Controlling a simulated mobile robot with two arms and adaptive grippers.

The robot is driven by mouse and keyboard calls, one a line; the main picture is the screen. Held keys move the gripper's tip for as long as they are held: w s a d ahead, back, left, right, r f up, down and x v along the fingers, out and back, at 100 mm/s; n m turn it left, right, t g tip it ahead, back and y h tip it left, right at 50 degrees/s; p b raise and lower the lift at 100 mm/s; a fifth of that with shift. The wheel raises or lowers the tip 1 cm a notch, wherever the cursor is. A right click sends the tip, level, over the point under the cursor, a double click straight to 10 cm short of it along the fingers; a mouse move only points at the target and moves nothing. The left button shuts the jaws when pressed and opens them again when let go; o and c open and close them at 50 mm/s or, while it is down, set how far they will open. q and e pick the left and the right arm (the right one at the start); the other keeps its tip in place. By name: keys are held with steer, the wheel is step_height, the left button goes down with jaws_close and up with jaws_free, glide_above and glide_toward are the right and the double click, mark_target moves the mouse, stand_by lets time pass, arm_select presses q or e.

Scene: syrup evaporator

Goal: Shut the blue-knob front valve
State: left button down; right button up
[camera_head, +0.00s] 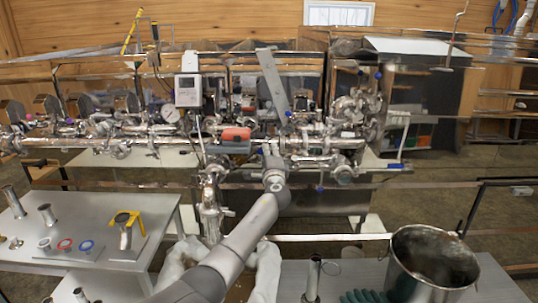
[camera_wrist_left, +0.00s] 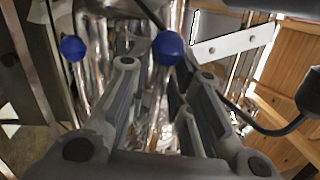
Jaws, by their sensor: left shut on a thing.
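My left gripper (camera_head: 270,152) reaches up to the steel pipework of the evaporator (camera_head: 315,165), just right of a red and grey pipe fitting. In the left wrist view, one blue knob (camera_wrist_left: 168,47) shows at the tips of my left gripper's fingers (camera_wrist_left: 160,70), which are closed on its valve handle. A second blue knob (camera_wrist_left: 73,48) is outside the fingers, to the left. In the head view, small blue knobs show above right of the gripper (camera_head: 288,114) and below right of it (camera_head: 320,188). The held knob is hidden there. My right gripper is out of view.
A grey table (camera_head: 90,255) with fittings and a yellow-handled clamp (camera_head: 127,222) stands at the left. A metal bucket (camera_head: 432,262) stands at the lower right. A white meter box (camera_head: 188,90) and a slanted metal bar (camera_head: 272,80) rise above the pipes.

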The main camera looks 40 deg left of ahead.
arm_select(q)
steer(key=shift+w+d+r+m+y+b, duration=0.55)
steer(key=shift+d+r+m, duration=0.75)
steer(key=shift+m, duration=1.15)
steer(key=shift+w+d+r+m+y+b, duration=0.25)
steer(key=shift+w+d+r+m+y, duration=0.75)
steer(key=shift+m, duration=1.5)
steer(key=shift+w+d+r+m+y+b, duration=0.25)
steer(key=shift+w+d+r+m+b, duration=0.15)
steer(key=shift+d+r+m, duration=1.65)
steer(key=shift+a+f+m, duration=0.3)
steer(key=shift+f+m, duration=0.1)
steer(key=shift+f, duration=0.2)
steer(key=c, duration=1.3)
jaws_free()
steer(key=shift+d+f, duration=0.1)
steer(key=v, duration=1.2)
